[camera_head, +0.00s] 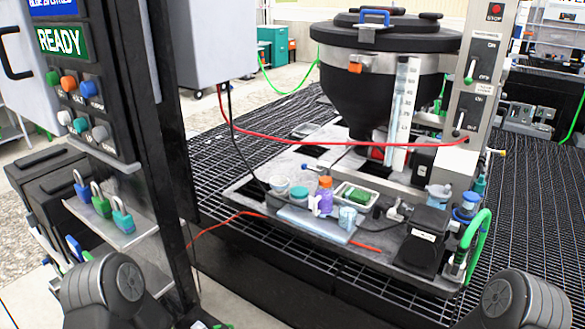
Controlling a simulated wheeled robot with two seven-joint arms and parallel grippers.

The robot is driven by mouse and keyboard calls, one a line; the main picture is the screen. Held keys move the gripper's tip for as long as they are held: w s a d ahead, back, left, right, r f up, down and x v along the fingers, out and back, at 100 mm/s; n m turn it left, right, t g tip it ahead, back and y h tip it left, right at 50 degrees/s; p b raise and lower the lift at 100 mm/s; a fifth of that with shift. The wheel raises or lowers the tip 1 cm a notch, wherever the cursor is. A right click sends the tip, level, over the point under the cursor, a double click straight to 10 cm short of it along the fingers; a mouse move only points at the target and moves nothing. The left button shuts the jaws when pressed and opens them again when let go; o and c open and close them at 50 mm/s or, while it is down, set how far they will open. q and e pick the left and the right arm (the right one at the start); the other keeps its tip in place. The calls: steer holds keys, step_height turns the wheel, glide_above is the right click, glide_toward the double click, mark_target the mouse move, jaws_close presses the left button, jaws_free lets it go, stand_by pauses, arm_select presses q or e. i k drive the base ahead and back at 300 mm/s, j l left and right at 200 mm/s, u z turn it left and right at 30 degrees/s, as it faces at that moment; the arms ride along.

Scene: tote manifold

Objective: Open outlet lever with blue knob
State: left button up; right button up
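A small blue round part (470,197) sits on a pale fitting at the right front of the grey bench plate, beside a green curved hose (480,235). It may be the blue knob, but it is too small to make out a lever or its position. A second pale blue-topped piece (438,193) stands just left of it. A black hopper (385,90) with a blue lid handle (373,15) stands behind. Dark rounded parts of my arms show at the bottom left and bottom right. Neither gripper is in view.
A black box (422,238) stands left of the green hose. A switch column (478,85) rises behind. A black post and READY panel (62,40) block the left.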

mark_target(323, 172)
steer(key=i+z, duration=0.4)
steer(key=i, duration=0.3)
steer(key=i+j+z, duration=0.1)
steer(key=i+z, duration=0.35)
steer(key=i, duration=0.3)
